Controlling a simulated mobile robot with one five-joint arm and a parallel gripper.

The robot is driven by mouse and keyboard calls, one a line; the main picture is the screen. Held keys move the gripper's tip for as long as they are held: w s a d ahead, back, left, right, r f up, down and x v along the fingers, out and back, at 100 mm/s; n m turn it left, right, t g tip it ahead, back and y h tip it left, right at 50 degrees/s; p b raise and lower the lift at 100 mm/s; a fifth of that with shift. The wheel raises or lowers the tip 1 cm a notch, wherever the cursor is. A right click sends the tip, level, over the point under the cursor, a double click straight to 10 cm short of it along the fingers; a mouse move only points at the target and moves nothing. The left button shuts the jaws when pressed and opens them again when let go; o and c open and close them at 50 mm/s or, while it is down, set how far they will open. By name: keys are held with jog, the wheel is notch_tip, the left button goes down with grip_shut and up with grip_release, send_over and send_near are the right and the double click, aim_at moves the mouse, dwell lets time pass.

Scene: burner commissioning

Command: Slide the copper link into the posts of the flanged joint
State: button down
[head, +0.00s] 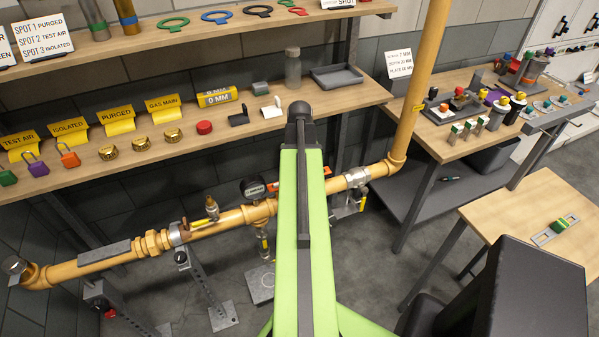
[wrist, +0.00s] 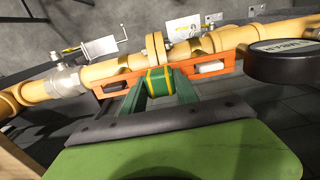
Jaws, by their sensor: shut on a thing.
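The copper link is an orange slotted bar (wrist: 229,68) with a green grip banded in yellow (wrist: 158,79). My gripper (wrist: 160,88) is shut on this grip, its green fingers on either side. The link lies just in front of the yellow pipe's flanged joint (wrist: 155,48), roughly along the pipe. In the head view the link's orange end (head: 327,171) shows beside my arm, which hides my gripper and the joint.
A round black gauge (wrist: 290,60) is close to the link's right end; it also shows in the head view (head: 253,188). A valve (wrist: 65,78) is on the pipe at left. Another slotted plate with a green grip (head: 560,226) lies on the right table.

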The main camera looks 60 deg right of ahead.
jog(key=shift+f+b, duration=0.75)
jog(key=shift+f, duration=0.05)
jog(key=c, duration=0.9)
grip_release()
jog(key=shift+o, duration=0.2)
notch_tip(320, 180, up, 18)
jog(key=p, duration=1.7)
jog(key=shift+f, duration=0.25)
